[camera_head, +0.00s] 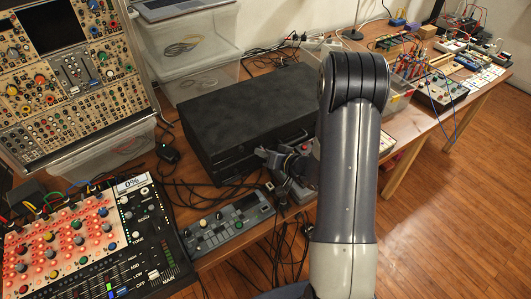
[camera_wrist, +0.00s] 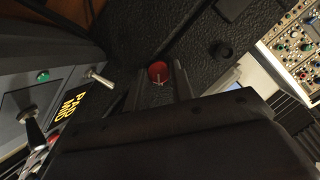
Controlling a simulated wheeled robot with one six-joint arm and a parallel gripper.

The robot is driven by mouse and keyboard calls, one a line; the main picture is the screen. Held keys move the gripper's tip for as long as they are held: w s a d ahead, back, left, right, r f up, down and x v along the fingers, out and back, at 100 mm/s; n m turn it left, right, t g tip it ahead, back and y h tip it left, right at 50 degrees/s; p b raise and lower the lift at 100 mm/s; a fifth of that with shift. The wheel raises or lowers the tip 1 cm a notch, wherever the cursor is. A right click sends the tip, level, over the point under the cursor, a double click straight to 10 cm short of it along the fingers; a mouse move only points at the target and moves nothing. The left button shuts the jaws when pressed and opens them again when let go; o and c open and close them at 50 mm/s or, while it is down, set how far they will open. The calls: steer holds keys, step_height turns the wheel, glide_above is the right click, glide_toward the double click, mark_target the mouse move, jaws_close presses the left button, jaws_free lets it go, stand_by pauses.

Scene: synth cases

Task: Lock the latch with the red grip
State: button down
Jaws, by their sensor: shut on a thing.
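The black case (camera_head: 235,115) lies closed on the wooden table, with its front side toward my gripper (camera_head: 268,157). In the wrist view, the round red grip (camera_wrist: 157,70) of the latch shows between the two dark fingertips of my gripper (camera_wrist: 160,82), against the case's rough black surface (camera_wrist: 150,25). The fingers are shut on the red grip. The rest of the latch is mostly hidden by the fingers, so I cannot tell its position. In the head view the latch cannot be made out behind my gripper.
A grey control box (camera_head: 229,224) and a mixer with glowing red pads (camera_head: 62,247) stand in front of the case. A grey panel with a green button (camera_wrist: 42,76) and a metal lever (camera_wrist: 99,77) is close beside my gripper. Cables lie around. Clear plastic bins (camera_head: 187,50) stand behind.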

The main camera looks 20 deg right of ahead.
steer(key=c, duration=1.2)
jaws_free()
steer(key=shift+c, duration=0.2)
steer(key=v, duration=1.1)
steer(key=shift+w+f, duration=0.1)
steer(key=x, duration=1)
steer(key=shift+w+a, duration=0.25)
steer(key=shift+w, duration=0.05)
steer(key=shift+s, duration=0.1)
